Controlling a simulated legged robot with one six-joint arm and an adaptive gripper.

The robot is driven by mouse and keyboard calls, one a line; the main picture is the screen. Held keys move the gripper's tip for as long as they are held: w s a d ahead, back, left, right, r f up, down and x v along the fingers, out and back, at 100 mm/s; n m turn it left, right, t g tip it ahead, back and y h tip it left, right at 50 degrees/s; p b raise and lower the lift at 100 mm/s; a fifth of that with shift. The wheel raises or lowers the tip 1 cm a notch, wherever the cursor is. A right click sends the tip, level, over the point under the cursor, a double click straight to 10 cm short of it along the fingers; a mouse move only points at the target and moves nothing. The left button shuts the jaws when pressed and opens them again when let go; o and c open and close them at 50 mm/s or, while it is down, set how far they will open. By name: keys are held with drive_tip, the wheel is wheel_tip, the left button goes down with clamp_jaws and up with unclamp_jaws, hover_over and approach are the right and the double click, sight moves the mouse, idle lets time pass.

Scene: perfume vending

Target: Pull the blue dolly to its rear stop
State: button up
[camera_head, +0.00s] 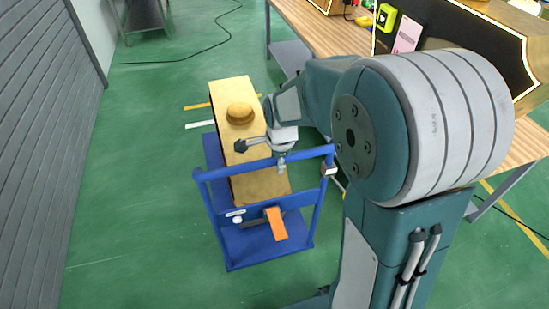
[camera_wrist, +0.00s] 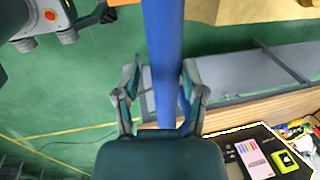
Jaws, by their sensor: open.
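The blue dolly (camera_head: 262,243) stands on the green floor, with its raised handle bar (camera_head: 225,169) towards me. In the wrist view the blue bar (camera_wrist: 163,40) runs up the picture between my two fingers, with a gap on both sides. My gripper (camera_head: 262,157) is open at the handle bar; it also shows in the wrist view (camera_wrist: 161,85). How deep the bar sits between the fingers is hard to tell. A tan box (camera_head: 232,92) rides on the dolly with a round tan knob-like piece (camera_head: 240,112) on top. An orange pedal (camera_head: 276,224) is at the dolly's near end.
A wooden table (camera_head: 325,38) with a black display panel (camera_head: 460,35) stands at the right. A grey shuttered wall (camera_head: 45,120) is at the left. Yellow and white floor stripes (camera_head: 200,125) lie beside the box. A cable (camera_head: 190,57) lies farther back. The floor left of the dolly is clear.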

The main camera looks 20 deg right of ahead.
drive_tip(key=shift+d, duration=0.15)
drive_tip(key=shift+r, duration=0.2)
wheel_tip(320, 180, up, 11)
drive_tip(key=s, duration=0.2)
drive_tip(key=shift+r, duration=0.15)
drive_tip(key=shift+s, duration=0.15)
idle(0.3)
drive_tip(key=s+r+n+t, duration=0.3)
drive_tip(key=s+n, duration=1.5)
drive_tip(key=shift+a, duration=0.35)
